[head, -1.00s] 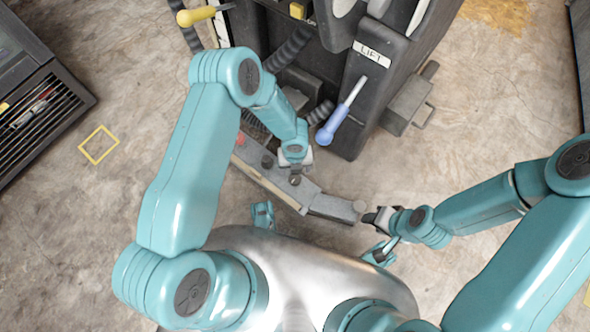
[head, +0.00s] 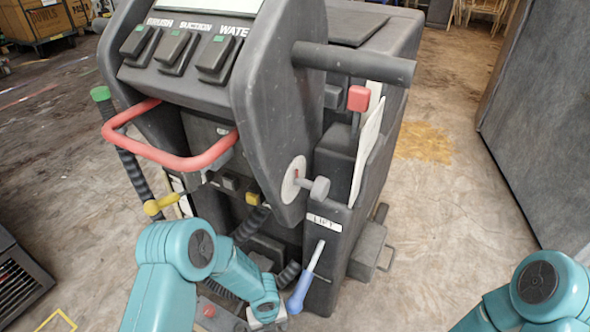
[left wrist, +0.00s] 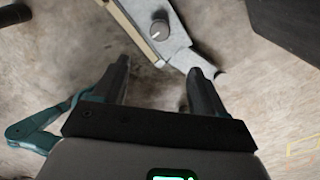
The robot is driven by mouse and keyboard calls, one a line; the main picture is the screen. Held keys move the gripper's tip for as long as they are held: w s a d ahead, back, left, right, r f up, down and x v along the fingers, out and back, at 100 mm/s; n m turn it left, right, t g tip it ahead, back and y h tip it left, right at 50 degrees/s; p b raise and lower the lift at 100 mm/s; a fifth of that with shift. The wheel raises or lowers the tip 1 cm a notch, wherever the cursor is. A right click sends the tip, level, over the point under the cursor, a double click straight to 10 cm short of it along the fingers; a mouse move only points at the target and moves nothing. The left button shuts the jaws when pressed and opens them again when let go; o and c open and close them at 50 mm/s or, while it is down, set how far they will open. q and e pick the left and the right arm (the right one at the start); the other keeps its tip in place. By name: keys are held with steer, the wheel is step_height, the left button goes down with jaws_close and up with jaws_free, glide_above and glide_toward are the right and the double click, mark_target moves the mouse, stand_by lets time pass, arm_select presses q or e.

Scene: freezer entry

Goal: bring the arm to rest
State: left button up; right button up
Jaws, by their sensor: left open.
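My left arm (head: 205,265) comes in at the bottom of the head view, bent at the elbow, its wrist hanging down in front of a dark floor machine (head: 350,140). Its fingers do not show there. In the left wrist view my left gripper (left wrist: 158,88) is open, with nothing between its two dark fingers. A grey bar with a round knob (left wrist: 160,29) lies beyond the fingertips; I cannot tell whether they touch it. My right arm (head: 540,285) shows only at the lower right of the head view; its gripper is out of frame.
The machine has a red loop handle (head: 175,160), a blue-handled LIFT lever (head: 302,285) close right of my left wrist, and a yellow-tipped lever (head: 158,205). A dark grated box (head: 18,280) stands at left. Concrete floor is clear right of the machine.

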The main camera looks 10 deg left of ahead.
arm_select(q)
steer(key=s+r+n+h, duration=0.2)
steer(key=s+n, duration=0.5)
steer(key=n, duration=0.5)
steer(key=s+r+n+h, duration=0.3)
steer(key=s+n, duration=0.5)
steer(key=n, duration=0.3)
step_height(320, 180, up, 32)
steer(key=n+y+p, duration=0.1)
steer(key=n+p, duration=0.9)
steer(key=p, duration=2.2)
steer(key=shift+d, duration=0.2)
